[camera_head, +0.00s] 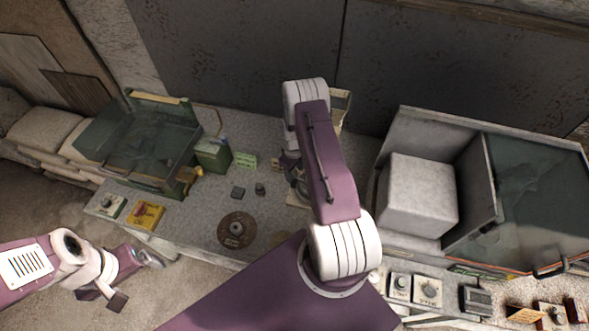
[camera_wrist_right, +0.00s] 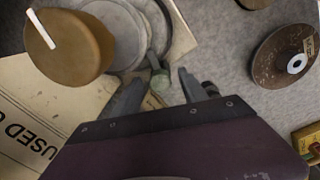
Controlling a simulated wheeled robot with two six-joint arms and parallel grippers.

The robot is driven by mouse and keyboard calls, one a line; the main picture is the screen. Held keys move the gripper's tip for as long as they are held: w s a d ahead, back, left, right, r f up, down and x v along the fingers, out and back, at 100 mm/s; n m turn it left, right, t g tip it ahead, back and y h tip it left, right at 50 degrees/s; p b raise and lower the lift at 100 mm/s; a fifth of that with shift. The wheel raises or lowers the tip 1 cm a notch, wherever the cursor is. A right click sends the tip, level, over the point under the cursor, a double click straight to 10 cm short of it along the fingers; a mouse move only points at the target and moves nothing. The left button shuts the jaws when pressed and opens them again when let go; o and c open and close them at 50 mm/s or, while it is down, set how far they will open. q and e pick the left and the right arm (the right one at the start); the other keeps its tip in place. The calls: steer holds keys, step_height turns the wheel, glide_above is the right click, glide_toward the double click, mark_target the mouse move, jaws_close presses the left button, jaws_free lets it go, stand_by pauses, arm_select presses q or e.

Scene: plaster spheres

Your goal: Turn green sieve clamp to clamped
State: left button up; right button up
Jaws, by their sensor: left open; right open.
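In the head view, my right arm covers most of the sieve area, and only part of the right gripper (camera_head: 291,168) shows. My left gripper (camera_head: 138,277) is open and empty at the lower left, in front of the bench.
An ochre round knob (camera_wrist_right: 70,48) with a white line stands left of the sieve. A brown disc (camera_head: 236,230) and yellow box (camera_head: 146,214) lie on the bench. A green cabinet (camera_head: 142,150) stands left, a large glass-fronted box (camera_head: 535,195) right.

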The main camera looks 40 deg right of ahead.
jaws_close()
steer(key=shift+f+n+b, duration=0.25)
steer(key=shift+n+b, duration=0.15)
steer(key=shift+b, duration=0.15)
steer(key=shift+n+b, duration=0.35)
steer(key=shift+n, duration=0.15)
steer(key=shift+r+n, duration=0.2)
steer(key=shift+n, duration=0.4)
jaws_free()
steer(key=shift+r, duration=0.1)
